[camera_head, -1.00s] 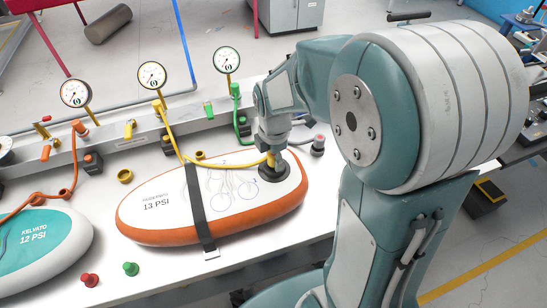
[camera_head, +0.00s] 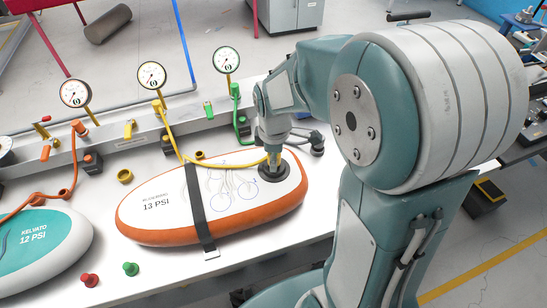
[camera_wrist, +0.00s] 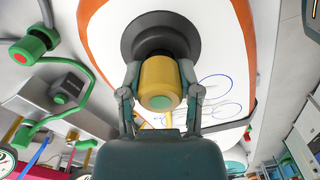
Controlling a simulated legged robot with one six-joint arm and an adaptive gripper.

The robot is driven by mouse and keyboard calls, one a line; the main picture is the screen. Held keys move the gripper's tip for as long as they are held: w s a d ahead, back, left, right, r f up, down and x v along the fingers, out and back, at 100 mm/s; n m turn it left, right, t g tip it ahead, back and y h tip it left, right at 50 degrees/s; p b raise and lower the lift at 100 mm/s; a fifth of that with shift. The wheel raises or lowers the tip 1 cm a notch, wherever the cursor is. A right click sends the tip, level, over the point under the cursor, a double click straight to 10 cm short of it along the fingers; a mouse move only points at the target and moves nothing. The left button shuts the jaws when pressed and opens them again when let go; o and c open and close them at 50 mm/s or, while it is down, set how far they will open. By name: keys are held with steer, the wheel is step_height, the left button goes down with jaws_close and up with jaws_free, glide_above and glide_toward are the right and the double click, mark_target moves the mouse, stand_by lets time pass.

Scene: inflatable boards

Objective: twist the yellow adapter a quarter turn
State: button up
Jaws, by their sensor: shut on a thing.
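The yellow adapter (camera_wrist: 160,80) is between the two fingers of my gripper (camera_wrist: 160,100) in the wrist view, with a green spot at its near end. Its far end meets the dark round valve collar (camera_wrist: 128,37) on the orange-edged white board (camera_head: 165,210) marked 13 PSI. In the head view my gripper (camera_head: 274,160) stands over the dark collar (camera_head: 273,171) at the board's right end, and the adapter is mostly hidden there. A yellow hose (camera_head: 172,138) runs from the middle gauge line to the adapter. My gripper is shut on the adapter.
A dark strap (camera_head: 195,205) crosses the board. The teal-edged board (camera_head: 45,250) marked 12 PSI lies left. Gauges, including the middle one (camera_head: 152,75), stand on the rail behind. Red (camera_head: 90,280) and green (camera_head: 131,269) caps lie in front. A black fitting (camera_head: 317,145) is right of my gripper.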

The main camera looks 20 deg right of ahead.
steer(key=m, duration=0.3)
steer(key=o, duration=1.2)
steer(key=shift+c, duration=0.2)
step_height(320, 180, up, 12)
steer(key=shift+f, duration=0.1)
steer(key=s+r+m+t, duration=0.3)
steer(key=s+m+t, duration=0.2)
steer(key=s+m, duration=0.5)
steer(key=s, duration=0.4)
steer(key=shift+r+t, duration=0.25)
steer(key=shift+t, duration=0.05)
